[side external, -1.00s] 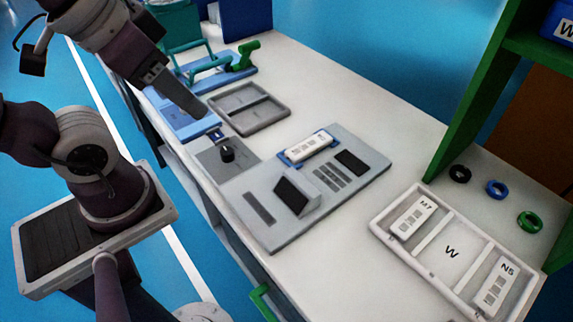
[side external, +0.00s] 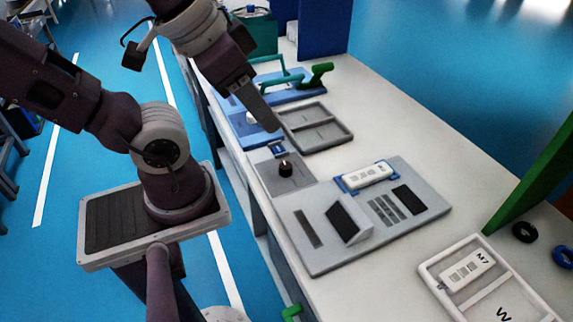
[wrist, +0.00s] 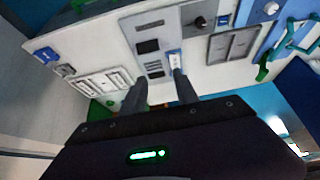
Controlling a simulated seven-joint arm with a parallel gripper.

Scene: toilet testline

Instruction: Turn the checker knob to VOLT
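The checker knob (side external: 285,169) is a small black round knob on a grey square plate (side external: 299,186), at the left end of the checker panel. It also shows near the top of the wrist view (wrist: 200,22). A small blue label (side external: 278,149) sits behind the knob; its text is too small to read, and I cannot tell the knob's setting. My gripper (side external: 274,127) hangs above and behind the knob, apart from it. In the wrist view my gripper's two fingers (wrist: 160,74) are spread with nothing between them.
The grey checker panel (side external: 330,262) carries a white module (side external: 367,175) in a blue holder and a tilted black screen (side external: 345,220). A grey empty tray (side external: 340,139) lies behind the knob. Blue fixtures with green handles (side external: 318,73) stand further back. A white tray (side external: 432,268) is at front right.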

